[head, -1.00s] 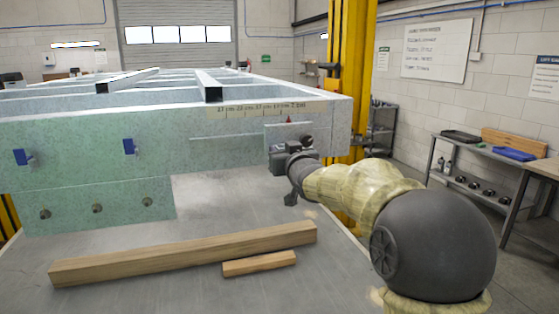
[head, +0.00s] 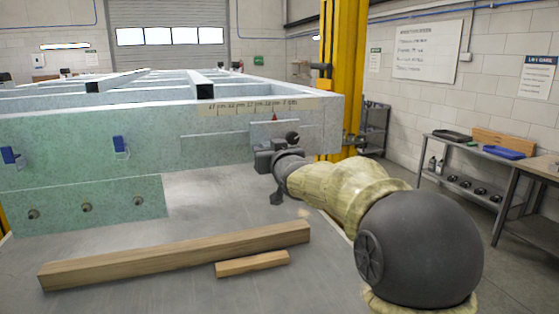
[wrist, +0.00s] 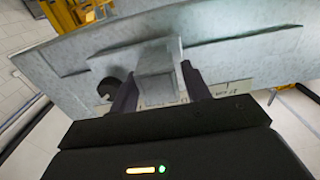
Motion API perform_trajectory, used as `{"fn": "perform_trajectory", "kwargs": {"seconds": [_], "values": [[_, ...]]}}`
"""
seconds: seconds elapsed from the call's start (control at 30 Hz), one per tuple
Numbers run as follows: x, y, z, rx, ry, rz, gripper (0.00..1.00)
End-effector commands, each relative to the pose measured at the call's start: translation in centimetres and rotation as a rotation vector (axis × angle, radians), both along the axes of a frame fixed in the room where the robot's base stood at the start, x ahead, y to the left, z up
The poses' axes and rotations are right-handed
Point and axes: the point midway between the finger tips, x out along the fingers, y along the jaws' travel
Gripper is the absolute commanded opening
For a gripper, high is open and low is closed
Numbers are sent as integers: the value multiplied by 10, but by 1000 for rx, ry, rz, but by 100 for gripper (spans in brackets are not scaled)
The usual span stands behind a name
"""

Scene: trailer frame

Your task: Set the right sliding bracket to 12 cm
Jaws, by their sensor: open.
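The right sliding bracket (head: 262,131) is a grey plate on the front face of the trailer frame (head: 60,125), near its right end. A red pointer (head: 275,117) stands at its top, below a pale scale strip (head: 262,105) with cm marks; the exact reading is too small to tell. A dark round knob (head: 293,137) sits at its right. My gripper (head: 270,146) is at the bracket's lower front. In the wrist view, the open dark fingers of my gripper (wrist: 160,86) stand either side of the bracket's grey block (wrist: 157,70); contact cannot be told.
A long timber (head: 175,255) and a short wood piece (head: 252,264) lie on the grey surface below the frame. Blue clips (head: 119,144) sit on the frame's left part. A yellow post (head: 340,80) stands behind the right end. A shelf bench (head: 470,165) is at right.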

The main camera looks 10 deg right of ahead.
Motion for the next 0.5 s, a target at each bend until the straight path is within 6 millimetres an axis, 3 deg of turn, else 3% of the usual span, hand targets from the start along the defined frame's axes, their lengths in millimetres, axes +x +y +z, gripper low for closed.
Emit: {"fn": "perform_trajectory", "kwargs": {"seconds": [0.5], "values": [[-78,-11,0,-2,-3,0,47]]}}
